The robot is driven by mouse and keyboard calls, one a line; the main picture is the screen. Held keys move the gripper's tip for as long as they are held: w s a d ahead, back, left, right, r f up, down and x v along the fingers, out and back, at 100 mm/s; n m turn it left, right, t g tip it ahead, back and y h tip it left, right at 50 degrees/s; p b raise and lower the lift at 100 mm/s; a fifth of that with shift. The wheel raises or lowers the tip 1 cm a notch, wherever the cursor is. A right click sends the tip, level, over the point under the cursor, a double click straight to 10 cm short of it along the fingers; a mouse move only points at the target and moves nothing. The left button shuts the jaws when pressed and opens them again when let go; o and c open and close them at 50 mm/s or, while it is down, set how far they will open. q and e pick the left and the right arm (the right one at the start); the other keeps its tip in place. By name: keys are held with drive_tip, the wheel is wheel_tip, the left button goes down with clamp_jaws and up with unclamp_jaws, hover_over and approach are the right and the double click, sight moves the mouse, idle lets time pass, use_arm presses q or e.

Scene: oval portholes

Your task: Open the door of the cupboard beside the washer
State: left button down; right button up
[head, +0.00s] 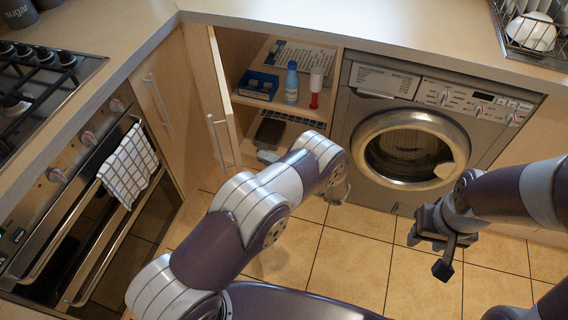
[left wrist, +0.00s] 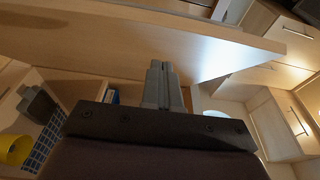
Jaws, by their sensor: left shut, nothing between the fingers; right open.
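The cupboard (head: 328,113) left of the washer (head: 410,150) stands open in the head view, its shelves in sight. Its pale wooden door (head: 206,82) is swung out to the left, with an upright bar handle (head: 218,142) near its free edge. My left arm reaches in front of the cupboard's lower part and largely hides the left gripper. In the left wrist view the left gripper (left wrist: 160,72) is shut and empty, close to a pale wooden panel (left wrist: 200,50); contact cannot be told. My right gripper (head: 440,250) is open and empty, in front of the washer.
A blue bottle (head: 291,83), a red-and-white bottle (head: 315,87) and a blue box (head: 257,85) stand on the cupboard shelf. The oven (head: 75,215) with a checked towel (head: 128,162) is at left. Worktop (head: 290,22) runs above; tiled floor (head: 345,265) is open between.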

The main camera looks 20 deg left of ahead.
use_arm(q)
drive_tip(key=shift+s+a+p, duration=0.2)
drive_tip(key=shift+s+a, duration=0.3)
drive_tip(key=shift+a, duration=0.35)
drive_tip(key=shift+s+a+p, duration=0.2)
drive_tip(key=shift+s+a, duration=0.3)
drive_tip(key=shift+a, duration=0.35)
